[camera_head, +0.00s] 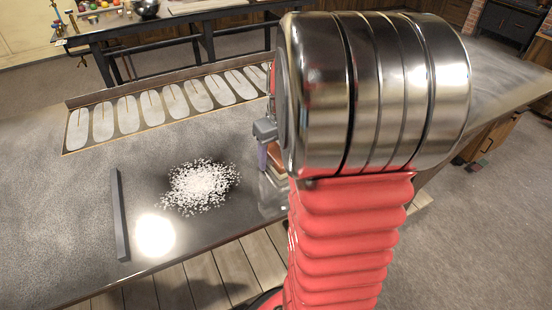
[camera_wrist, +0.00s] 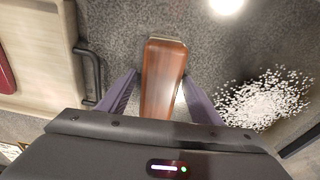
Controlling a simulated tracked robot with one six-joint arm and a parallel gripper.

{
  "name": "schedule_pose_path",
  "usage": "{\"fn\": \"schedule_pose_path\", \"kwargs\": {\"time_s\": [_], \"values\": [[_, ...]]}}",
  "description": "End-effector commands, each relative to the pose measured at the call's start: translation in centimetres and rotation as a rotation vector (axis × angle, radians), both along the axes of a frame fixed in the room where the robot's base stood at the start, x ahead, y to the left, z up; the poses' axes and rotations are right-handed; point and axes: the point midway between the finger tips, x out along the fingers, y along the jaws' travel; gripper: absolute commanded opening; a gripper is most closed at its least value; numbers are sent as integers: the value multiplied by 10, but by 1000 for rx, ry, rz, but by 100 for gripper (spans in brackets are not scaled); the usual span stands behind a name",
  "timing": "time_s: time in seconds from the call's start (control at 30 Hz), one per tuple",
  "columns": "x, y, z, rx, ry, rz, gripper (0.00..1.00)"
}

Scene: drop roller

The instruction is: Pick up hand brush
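The hand brush (camera_wrist: 164,65), with a reddish-brown wooden top, lies on the grey speckled counter (camera_wrist: 225,50) in the wrist view. My gripper (camera_wrist: 160,74) is over it, with one purple finger on each side of the brush. The fingertips are spread to about the brush's width, with a thin gap seeming to show at the left one. Whether either finger touches it is hard to tell. In the head view my arm hides most of the brush, and only a brown bit (camera_head: 275,149) shows beside a purple finger.
A pile of white grains (camera_head: 200,185) lies left of my arm. A dark bar (camera_head: 119,213) lies further left. A tray of pale flat oval pieces (camera_head: 124,109) is at the counter's back. A black handle (camera_wrist: 90,72) on a pale wooden thing is near my left finger.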

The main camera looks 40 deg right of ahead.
Motion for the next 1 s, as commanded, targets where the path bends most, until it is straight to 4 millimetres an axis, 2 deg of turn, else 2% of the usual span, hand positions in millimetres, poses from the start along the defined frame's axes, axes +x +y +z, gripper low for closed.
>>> {"fn": "schedule_pose_path", "kwargs": {"time_s": [0.07,0.57,0.83,1.0], "values": [[0,0,0,0,0,0,53],[0,0,0,0,0,0,18],[0,0,1,0,-1,0,16],[1,-1,12,-2,-3,0,16]]}}
